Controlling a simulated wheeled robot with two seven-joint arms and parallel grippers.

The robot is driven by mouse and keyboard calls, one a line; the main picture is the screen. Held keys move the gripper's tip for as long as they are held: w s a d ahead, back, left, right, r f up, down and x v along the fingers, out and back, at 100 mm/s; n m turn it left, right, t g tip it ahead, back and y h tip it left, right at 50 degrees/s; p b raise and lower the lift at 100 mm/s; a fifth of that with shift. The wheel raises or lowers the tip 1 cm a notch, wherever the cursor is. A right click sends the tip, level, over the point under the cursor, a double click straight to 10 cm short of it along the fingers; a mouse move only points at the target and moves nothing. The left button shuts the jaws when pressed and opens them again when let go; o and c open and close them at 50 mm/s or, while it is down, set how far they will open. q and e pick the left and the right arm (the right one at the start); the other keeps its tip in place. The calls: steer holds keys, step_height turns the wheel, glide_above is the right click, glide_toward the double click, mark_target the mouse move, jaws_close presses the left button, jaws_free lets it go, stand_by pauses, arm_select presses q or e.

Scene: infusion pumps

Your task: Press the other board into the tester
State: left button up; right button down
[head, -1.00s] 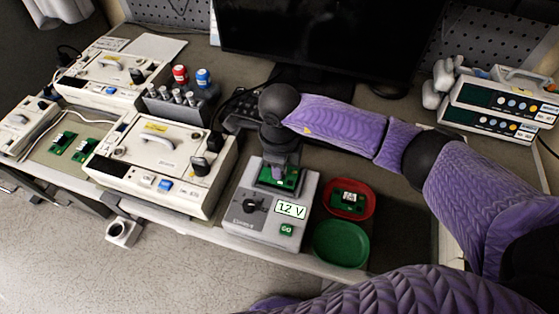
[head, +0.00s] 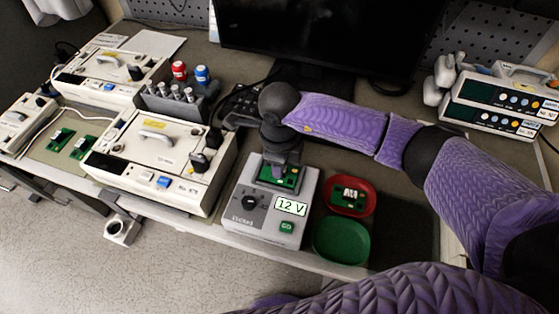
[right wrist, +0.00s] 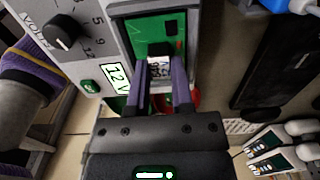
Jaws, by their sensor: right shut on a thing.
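The tester (head: 265,221) is a light grey box with a black knob, a lit display reading 12 V and a green GO button. A green board (head: 291,181) is at the bay at its back. My right gripper (head: 279,174) points down over this bay. In the right wrist view its purple fingers (right wrist: 161,88) are shut on a white-labelled part of the board (right wrist: 142,36), which lies within the bay's frame. I cannot tell if it is fully seated. Another green board (head: 349,195) lies in the red dish (head: 331,205). My left gripper is out of view.
A green dish (head: 341,243), empty, sits beside the tester near the table's front edge. Pale pumps (head: 160,160) and a rack of several syringe-like items (head: 177,105) stand left. Two more boards (head: 61,138) lie far left. A monitor (head: 320,40) stands behind.

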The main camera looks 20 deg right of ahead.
steer(key=shift+f, duration=0.1)
steer(key=shift+f+b, duration=0.25)
steer(key=shift+b, duration=0.05)
stand_by(0.4)
steer(key=shift+c, duration=2.1)
jaws_free()
step_height(320, 180, up, 8)
steer(key=p, duration=0.5)
steer(key=shift+f+p, duration=0.25)
steer(key=shift+p, duration=0.15)
steer(key=shift+f, duration=0.2)
